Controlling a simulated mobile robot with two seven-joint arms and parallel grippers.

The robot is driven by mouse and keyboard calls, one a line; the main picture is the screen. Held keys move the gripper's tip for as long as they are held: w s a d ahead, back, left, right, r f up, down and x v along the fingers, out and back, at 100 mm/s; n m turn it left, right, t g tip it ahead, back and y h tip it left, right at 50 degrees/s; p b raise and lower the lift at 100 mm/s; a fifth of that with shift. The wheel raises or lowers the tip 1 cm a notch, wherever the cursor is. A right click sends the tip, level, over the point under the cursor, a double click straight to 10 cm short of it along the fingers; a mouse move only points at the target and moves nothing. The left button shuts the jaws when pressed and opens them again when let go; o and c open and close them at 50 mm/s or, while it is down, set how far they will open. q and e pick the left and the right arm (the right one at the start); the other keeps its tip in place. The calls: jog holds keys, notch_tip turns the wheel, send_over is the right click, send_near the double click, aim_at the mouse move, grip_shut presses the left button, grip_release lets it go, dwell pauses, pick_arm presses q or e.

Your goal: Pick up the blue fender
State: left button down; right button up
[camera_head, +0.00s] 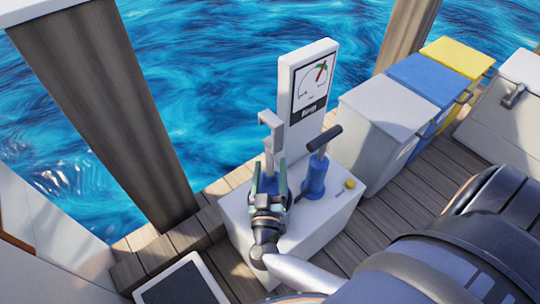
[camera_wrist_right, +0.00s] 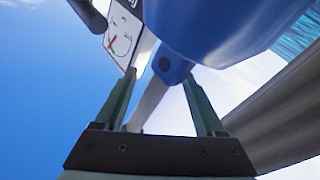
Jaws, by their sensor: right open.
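I cannot make out a blue fender in either view. My right gripper (camera_head: 269,180) is open at a white box with two levers, its green fingers on either side of the left lever's blue base. In the right wrist view, a large rounded blue body (camera_wrist_right: 215,25) with a dark bolt sits just beyond the open fingers of my gripper (camera_wrist_right: 160,80). A grey bar (camera_wrist_right: 150,100) runs from it between the fingers. It looks like the lever base. I cannot tell whether the fingers touch it. My left gripper is not in view.
The white box (camera_head: 315,225) carries a gauge panel (camera_head: 308,88), a grey left lever (camera_head: 271,132), a black-handled right lever (camera_head: 315,172) and a yellow button (camera_head: 350,184). Grey (camera_head: 375,125), blue (camera_head: 425,78) and yellow (camera_head: 458,54) bins stand behind right. A wooden post (camera_head: 105,110) stands left.

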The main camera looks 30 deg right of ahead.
grip_shut()
dwell(0.5)
jog(key=shift+r, duration=0.1)
